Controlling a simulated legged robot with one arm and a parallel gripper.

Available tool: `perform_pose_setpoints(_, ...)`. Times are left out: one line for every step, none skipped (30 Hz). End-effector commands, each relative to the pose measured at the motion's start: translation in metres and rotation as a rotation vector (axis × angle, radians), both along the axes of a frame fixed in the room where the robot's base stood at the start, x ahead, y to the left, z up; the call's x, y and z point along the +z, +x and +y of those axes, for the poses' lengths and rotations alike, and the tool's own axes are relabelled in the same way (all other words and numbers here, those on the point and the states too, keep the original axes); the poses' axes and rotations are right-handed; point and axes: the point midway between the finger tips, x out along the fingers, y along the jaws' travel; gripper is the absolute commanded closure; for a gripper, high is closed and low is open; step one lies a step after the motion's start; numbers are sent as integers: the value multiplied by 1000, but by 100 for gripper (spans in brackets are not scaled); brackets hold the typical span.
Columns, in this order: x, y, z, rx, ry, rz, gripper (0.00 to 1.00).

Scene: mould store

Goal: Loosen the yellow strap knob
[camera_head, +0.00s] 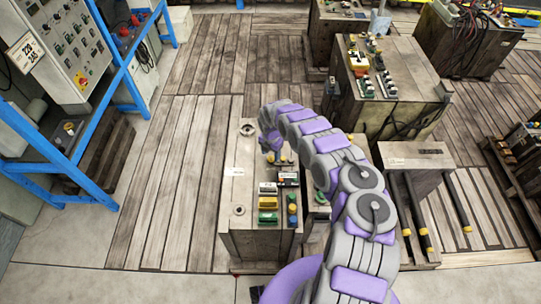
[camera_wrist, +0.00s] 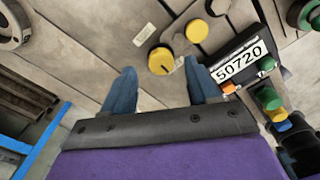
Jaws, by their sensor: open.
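A round yellow knob (camera_wrist: 161,61) shows in the wrist view between the tips of my open gripper (camera_wrist: 159,67). It seems to sit at the end of a grey strap on the mould's top. I cannot tell whether the fingers touch it; none looks closed on it. A second yellow knob (camera_wrist: 196,31) lies just beyond, up and to the right. In the head view my gripper (camera_head: 274,157) points down over the near mould block (camera_head: 243,180); the arm and gripper largely hide the knobs there.
Coloured connectors (camera_head: 268,203) stand on the near block. A blue frame (camera_head: 100,55) with a control panel is at left. Other mould blocks stand behind and right. Plank floor (camera_head: 165,190) at left is clear.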

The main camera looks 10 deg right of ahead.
Motion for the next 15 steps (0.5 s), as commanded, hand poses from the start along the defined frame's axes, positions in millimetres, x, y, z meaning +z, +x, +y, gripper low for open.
perform_pose_setpoints(12, 1, -1, 0, -4, -4, 41)
perform_pose_setpoints(18, 2, -1, 1, -4, -4, 41)
perform_pose_setpoints(26, 2, -1, 1, -4, -4, 41)
perform_pose_setpoints(31, 1, -1, 1, -4, -4, 41)
perform_pose_setpoints(36, 1, -1, 1, -4, -3, 41)
perform_pose_setpoints(44, 1, -1, 0, -3, -3, 41)
perform_pose_setpoints(50, 2, -1, 1, -4, -5, 41)
perform_pose_setpoints(57, 2, -1, 1, -4, -6, 41)
perform_pose_setpoints(65, 2, -1, 1, -4, -6, 41)
perform_pose_setpoints(71, 2, -1, 1, -4, -6, 41)
perform_pose_setpoints(77, 2, -1, 1, -4, -6, 41)
perform_pose_setpoints(85, 2, -1, 1, -3, -4, 41)
perform_pose_setpoints(91, 2, -1, 1, -4, -4, 41)
perform_pose_setpoints(97, 2, -1, 1, -4, -4, 41)
perform_pose_setpoints(106, 3, -1, 0, -4, -4, 41)
